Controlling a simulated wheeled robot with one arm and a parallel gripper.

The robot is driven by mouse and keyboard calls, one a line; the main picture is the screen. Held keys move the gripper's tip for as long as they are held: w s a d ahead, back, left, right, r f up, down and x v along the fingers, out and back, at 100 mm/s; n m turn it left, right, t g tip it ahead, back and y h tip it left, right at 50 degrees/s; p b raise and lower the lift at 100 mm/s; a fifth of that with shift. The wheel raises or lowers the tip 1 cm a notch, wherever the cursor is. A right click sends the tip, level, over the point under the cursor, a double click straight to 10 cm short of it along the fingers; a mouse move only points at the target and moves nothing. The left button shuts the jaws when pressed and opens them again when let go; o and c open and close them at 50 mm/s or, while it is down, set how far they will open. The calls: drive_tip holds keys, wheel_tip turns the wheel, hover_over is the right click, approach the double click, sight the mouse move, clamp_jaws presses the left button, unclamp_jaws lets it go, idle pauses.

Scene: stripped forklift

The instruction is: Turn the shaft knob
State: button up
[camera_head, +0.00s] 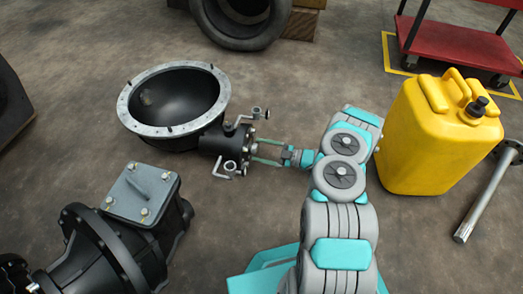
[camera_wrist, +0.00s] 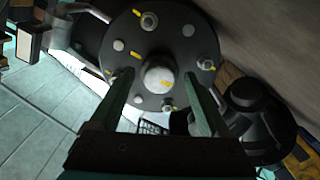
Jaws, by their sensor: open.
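The shaft knob (camera_wrist: 158,78) is a pale grey round cap with a yellow mark. It sits at the middle of a dark round flange (camera_wrist: 150,18) ringed by bolts with yellow marks. My gripper (camera_wrist: 159,74) is open, one finger on each side of the knob, with a visible gap on both sides. In the head view my gripper (camera_head: 256,151) points left at the flange end of the black housing (camera_head: 213,141). There the knob is small and partly between the fingertips. I cannot tell whether the fingers reach fully around it.
The housing joins a large black bowl with a grey rim (camera_head: 137,127). Bent metal levers (camera_head: 223,172) stick out beside the flange. A black gearbox (camera_head: 165,215) lies front left. A yellow canister (camera_head: 425,140) stands right of my arm, beside a metal shaft (camera_head: 485,195).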

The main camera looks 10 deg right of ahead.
drive_tip(key=p+v, duration=0.1)
drive_tip(key=v, duration=0.6)
drive_tip(key=shift+s+d, duration=0.2)
drive_tip(key=shift+d, duration=0.15)
drive_tip(key=shift+n, duration=0.3)
